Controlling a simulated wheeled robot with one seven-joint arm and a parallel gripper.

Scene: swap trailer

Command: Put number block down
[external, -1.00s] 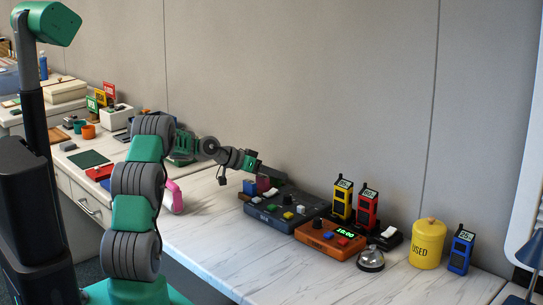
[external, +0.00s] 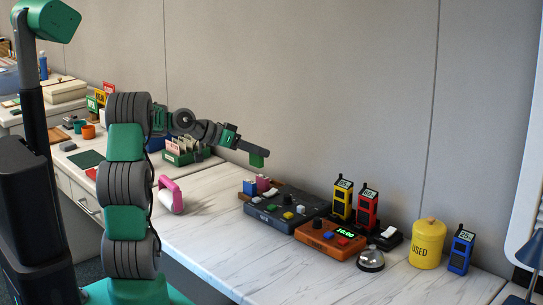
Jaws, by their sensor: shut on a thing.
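My gripper (external: 262,153) is raised in the air left of the middle of the external view, with its fingers stretched out to the right. It is shut on a small dark green block (external: 257,161), which hangs at the fingertips clear of the table. Any number on it is too small to read. Below it on the table, a blue block (external: 249,187) and a pink block (external: 263,184) stand on or beside a low brown wooden holder (external: 273,193). The holder is partly hidden behind a dark console.
The dark console (external: 270,216) with knobs and an orange clock box (external: 331,241) stand in front. Yellow and red handsets (external: 366,208), a bell (external: 371,259), a yellow canister (external: 427,244) and a blue handset (external: 460,252) lie to the right.

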